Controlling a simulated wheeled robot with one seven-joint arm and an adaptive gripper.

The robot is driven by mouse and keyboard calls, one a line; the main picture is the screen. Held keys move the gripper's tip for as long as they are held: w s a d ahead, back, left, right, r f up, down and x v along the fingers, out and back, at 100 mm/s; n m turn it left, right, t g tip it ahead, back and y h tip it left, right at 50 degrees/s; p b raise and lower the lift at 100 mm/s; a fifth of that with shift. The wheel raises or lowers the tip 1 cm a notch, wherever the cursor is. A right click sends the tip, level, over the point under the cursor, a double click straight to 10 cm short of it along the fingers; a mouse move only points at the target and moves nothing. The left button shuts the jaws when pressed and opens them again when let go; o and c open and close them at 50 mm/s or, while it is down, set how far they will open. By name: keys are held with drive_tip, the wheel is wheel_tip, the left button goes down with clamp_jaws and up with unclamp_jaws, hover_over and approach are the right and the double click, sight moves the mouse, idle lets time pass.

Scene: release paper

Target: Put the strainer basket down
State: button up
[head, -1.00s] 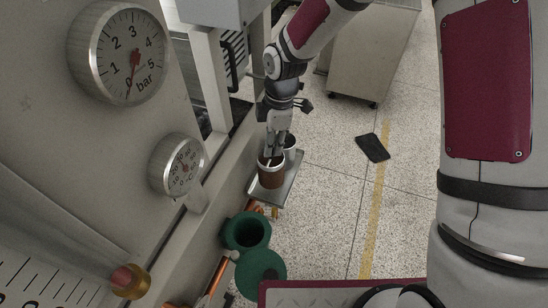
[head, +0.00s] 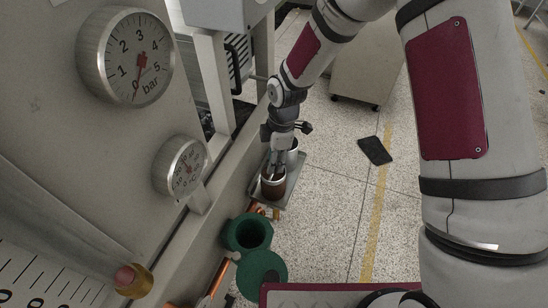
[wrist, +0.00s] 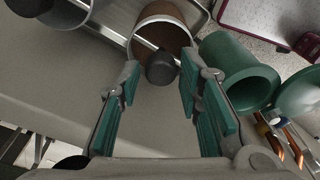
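The strainer basket, seemingly the brown cylinder with a pale rim (head: 273,190), is upright at the tray (head: 289,198); I cannot tell whether its base touches the tray. In the wrist view the basket (wrist: 163,14) is just beyond my fingertips, with a light bar across its mouth and a dark rounded knob (wrist: 162,68) at its near side. In the head view my gripper (head: 274,170) is right over the basket's mouth.
A pale metal cup (head: 292,152) stands behind the basket. A green open cylinder (head: 247,232) with a round green lid (head: 262,272) is in front, near copper pipes. A panel with gauges (head: 126,57) walls off the left.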

drive_tip(key=shift+r, duration=0.1)
wheel_tip(320, 180, up, 12)
drive_tip(key=d, duration=0.1)
drive_tip(key=shift+w+d+b, duration=0.15)
drive_tip(key=shift+d+b, duration=0.05)
drive_tip(key=shift+b, duration=0.2)
drive_tip(key=shift+r, duration=0.15)
drive_tip(key=s+d+r+m+t+h, duration=0.1)
drive_tip(key=s+d+r+m+t, duration=0.1)
drive_tip(key=s+d+r+m, duration=0.45)
drive_tip(key=s+d+r+m+t+h, duration=0.1)
drive_tip(key=s+d+r+m, duration=0.15)
drive_tip(key=d+r, duration=0.5)
drive_tip(key=s+d+r+m+t, duration=0.1)
drive_tip(key=s+d+r+m, duration=0.1)
drive_tip(key=s+m, duration=0.4)
drive_tip(key=s+d+r+m+t, duration=0.1)
drive_tip(key=s+d+r+m, duration=0.2)
drive_tip(key=s+r+m, duration=0.2)
drive_tip(key=shift+s+m+y, duration=0.3)
drive_tip(key=shift+s+m, duration=0.1)
drive_tip(key=shift+s, duration=0.85)
